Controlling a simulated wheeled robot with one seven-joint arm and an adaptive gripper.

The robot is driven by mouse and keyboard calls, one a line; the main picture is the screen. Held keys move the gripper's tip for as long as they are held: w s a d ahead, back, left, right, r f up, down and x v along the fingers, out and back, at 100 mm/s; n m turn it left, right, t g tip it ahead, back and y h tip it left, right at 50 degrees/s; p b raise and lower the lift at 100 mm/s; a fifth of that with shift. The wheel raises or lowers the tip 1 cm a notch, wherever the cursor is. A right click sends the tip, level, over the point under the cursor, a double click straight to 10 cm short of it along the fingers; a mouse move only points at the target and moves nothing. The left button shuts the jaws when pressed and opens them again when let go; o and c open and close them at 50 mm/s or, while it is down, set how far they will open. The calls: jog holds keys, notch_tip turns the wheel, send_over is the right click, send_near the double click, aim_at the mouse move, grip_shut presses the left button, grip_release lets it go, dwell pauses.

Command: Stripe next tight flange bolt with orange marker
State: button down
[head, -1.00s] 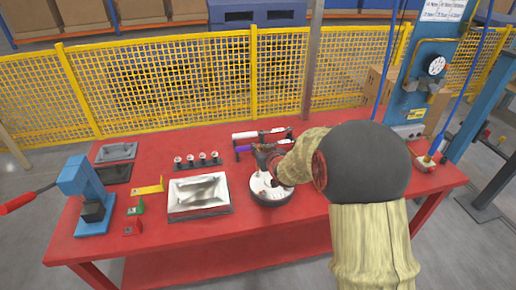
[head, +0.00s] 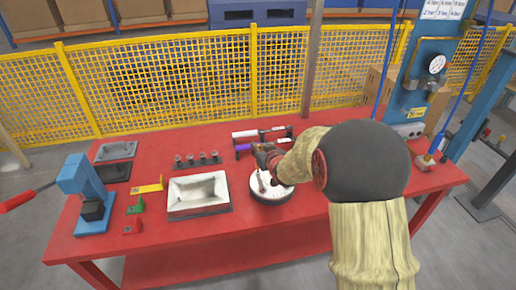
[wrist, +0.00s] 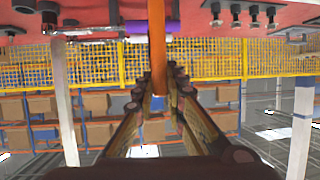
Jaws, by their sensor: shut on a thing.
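My gripper (head: 266,158) is over the round white flange (head: 284,194) on the red table. In the wrist view my gripper (wrist: 161,78) is shut on an orange marker (wrist: 157,50), which stands out between the two fingers. In the head view a thin brownish-orange piece hangs from the gripper down to the flange's left part; I cannot tell whether its tip touches. The flange has small dark spots on its white top and a dark base. Its bolts are too small to tell apart, and the gripper hides its back edge.
A rack behind the gripper holds a white marker (head: 246,134) and a purple marker (head: 243,148). Several upright bolts (head: 202,158) stand in a dark holder. A shallow metal tray (head: 173,206) lies left of the flange. A blue press (head: 80,180) stands at the table's left end.

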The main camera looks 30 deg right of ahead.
jog(key=shift+f, duration=0.3)
jog(key=shift+r+p, duration=1.7)
jog(key=shift+r, duration=0.9)
jog(key=shift+f, duration=0.1)
